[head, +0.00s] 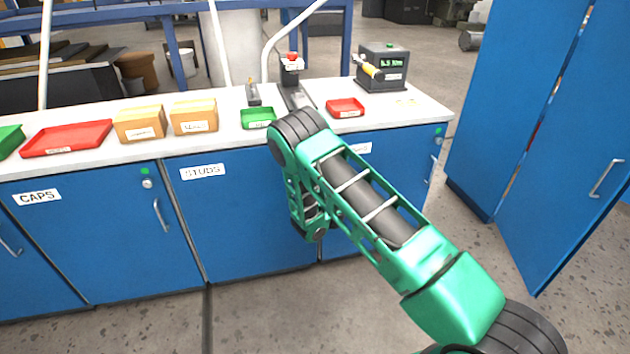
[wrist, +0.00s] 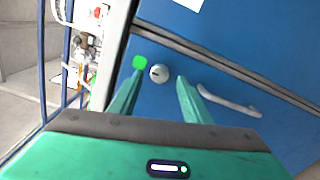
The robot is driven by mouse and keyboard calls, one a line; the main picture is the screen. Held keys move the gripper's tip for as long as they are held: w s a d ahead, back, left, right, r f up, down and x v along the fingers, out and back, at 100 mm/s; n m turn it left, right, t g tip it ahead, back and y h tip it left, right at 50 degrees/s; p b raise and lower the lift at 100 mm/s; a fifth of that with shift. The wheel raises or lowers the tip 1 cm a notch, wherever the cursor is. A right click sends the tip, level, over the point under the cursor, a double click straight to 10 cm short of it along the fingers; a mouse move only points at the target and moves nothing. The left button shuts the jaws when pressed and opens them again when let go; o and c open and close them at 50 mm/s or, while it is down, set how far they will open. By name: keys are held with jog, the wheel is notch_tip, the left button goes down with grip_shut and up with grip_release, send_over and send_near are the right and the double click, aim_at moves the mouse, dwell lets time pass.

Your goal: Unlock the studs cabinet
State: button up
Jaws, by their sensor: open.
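The studs cabinet (head: 240,225) is a blue door under the counter with a white STUDS label (head: 202,172), closed in the head view. My arm covers its right side there, hiding its lock and handle, and my gripper is not clearly visible. In the wrist view my gripper (wrist: 158,82) is open, its two green fingers pointing at a blue door. A round silver lock knob (wrist: 159,73) with a dark slot shows between the fingertips. I cannot tell whether they touch it.
The caps cabinet (head: 95,245) is at left, with its own lock (head: 147,183) and green marker. The counter (head: 90,165) holds a red tray (head: 68,138), cardboard boxes (head: 194,116) and a green tray (head: 258,118). A tall blue cabinet (head: 560,150) stands at right, door ajar.

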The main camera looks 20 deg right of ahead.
jog(key=s, duration=0.7)
jog(key=shift+s, duration=0.4)
dwell(0.5)
